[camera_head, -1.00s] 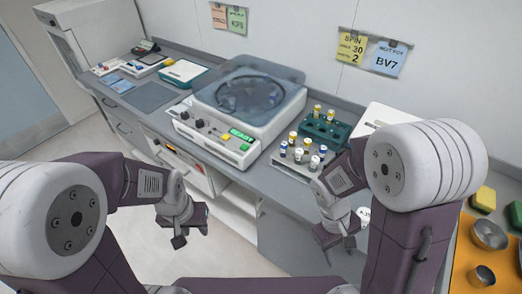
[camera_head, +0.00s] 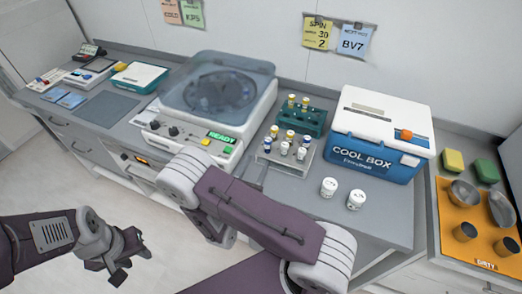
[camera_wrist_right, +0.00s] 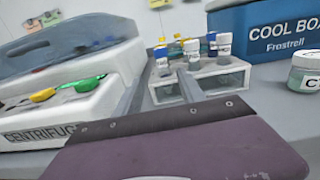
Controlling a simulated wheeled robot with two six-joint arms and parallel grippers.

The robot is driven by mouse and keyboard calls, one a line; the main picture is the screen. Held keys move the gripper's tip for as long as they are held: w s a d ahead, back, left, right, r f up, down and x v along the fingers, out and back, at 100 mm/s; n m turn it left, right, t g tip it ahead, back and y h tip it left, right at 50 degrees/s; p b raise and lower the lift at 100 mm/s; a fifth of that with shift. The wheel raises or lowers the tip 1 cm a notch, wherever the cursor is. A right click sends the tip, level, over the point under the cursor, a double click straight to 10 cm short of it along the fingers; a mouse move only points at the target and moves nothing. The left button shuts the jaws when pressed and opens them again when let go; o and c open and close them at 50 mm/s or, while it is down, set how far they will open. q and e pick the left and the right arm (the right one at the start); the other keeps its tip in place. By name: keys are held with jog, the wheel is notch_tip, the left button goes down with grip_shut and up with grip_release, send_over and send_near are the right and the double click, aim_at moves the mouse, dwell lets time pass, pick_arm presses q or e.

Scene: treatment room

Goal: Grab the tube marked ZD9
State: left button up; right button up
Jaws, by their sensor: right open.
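Several small capped tubes (camera_head: 284,148) stand upright in a pale rack (camera_head: 272,158) right of the centrifuge, with white and yellow caps. More tubes (camera_head: 305,103) stand in a teal rack (camera_head: 315,125) behind it. No label is readable, so I cannot tell which tube is ZD9. In the right wrist view, tubes (camera_wrist_right: 191,52) stand in the pale rack (camera_wrist_right: 222,82), just beyond my fingers. My right gripper (camera_head: 258,173) is open and empty at the pale rack's near side, partly hidden by my arm. My left gripper (camera_head: 127,260) seems open and empty, off the counter over the floor.
The centrifuge (camera_head: 160,120) with its lid down and a READY display stands left of the racks. A cool box (camera_head: 375,150) stands right of them. Two white jars (camera_head: 329,187) stand in front of it. An orange mat (camera_head: 460,228) with metal bowls lies further right.

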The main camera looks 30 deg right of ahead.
aim_at(267, 148)
jog(key=x, duration=0.3)
jog(key=shift+s+d+r+p, duration=0.1)
jog(key=shift+d+p, duration=0.3)
jog(key=shift+d, duration=0.1)
jog(key=shift+w+d, duration=0.2)
jog(key=shift+w, duration=0.15)
jog(key=p+x, duration=0.1)
jog(key=x, duration=0.4)
jog(key=shift+s+r, duration=0.1)
jog(key=shift+d, duration=0.1)
jog(key=shift+c, duration=0.9)
grip_shut()
